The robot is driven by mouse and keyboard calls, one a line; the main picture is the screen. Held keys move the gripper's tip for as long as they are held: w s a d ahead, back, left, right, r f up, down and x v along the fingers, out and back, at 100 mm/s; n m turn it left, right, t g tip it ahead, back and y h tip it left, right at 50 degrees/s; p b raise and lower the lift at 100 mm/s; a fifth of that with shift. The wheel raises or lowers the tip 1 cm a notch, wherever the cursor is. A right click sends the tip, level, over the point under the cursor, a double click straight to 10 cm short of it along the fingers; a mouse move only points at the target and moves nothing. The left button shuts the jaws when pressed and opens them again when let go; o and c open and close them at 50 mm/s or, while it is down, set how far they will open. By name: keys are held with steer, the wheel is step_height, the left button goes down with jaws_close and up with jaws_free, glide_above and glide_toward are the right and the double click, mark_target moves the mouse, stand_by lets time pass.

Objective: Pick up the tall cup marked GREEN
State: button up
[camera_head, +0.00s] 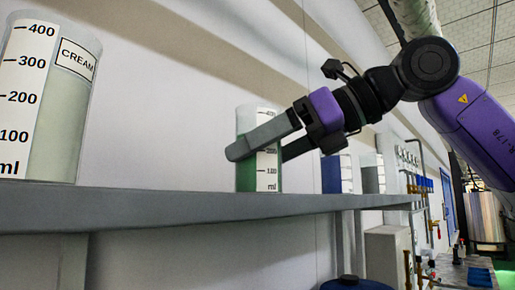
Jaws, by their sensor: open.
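A tall clear cup (270,178) with green contents and a white scale strip stands upright on the grey shelf (175,203). No GREEN label can be read on it; my gripper covers part of its front. My gripper (258,153) reaches in from the right with its jaws open. One finger crosses in front of the cup's upper part. The other finger's end passes out of sight at the cup's right side, apparently behind it. I cannot tell whether either finger touches the cup.
A large cup marked CREAM (62,135) stands near on the left of the same shelf. A blue-filled cup (332,175) and a greyish cup (373,178) stand farther right. The wall is close behind. The shelf is clear between the CREAM and green cups.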

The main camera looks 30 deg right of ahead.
steer(key=shift+w+a+f, duration=0.15)
steer(key=shift+w+a, duration=0.05)
steer(key=shift+w, duration=0.05)
steer(key=shift+c, duration=0.4)
steer(key=c, duration=1.8)
steer(key=shift+c, duration=0.4)
